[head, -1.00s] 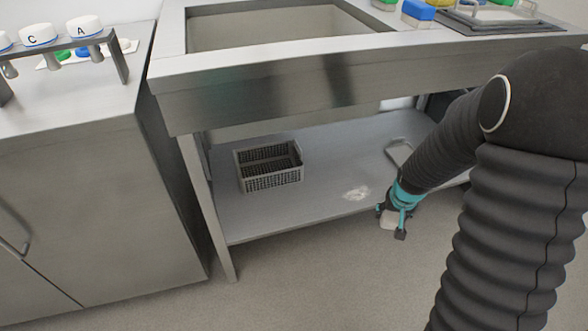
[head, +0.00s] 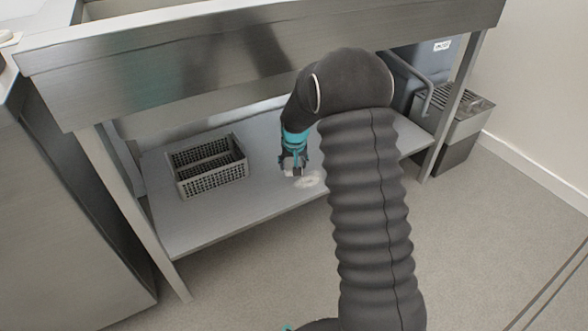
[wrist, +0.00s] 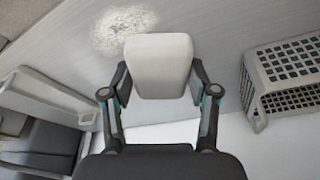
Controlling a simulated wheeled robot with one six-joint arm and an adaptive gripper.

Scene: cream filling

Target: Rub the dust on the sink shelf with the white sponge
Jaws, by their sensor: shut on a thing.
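My gripper (head: 293,168) is shut on the white sponge (wrist: 159,66), which shows clearly between its two fingers in the wrist view. In the head view the sponge is small and partly hidden by the fingers. The dust (head: 309,179) is a pale patch on the grey sink shelf (head: 210,217), near its front edge. The sponge is just left of the dust in the head view. In the wrist view the dust (wrist: 122,27) lies just beyond the sponge's top left. I cannot tell whether the sponge touches the shelf.
A grey perforated basket (head: 208,166) stands on the shelf to the left of my gripper. The steel sink front (head: 260,42) hangs above the shelf. A grey bin (head: 455,122) stands at the right end. Bare shelf lies between basket and gripper.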

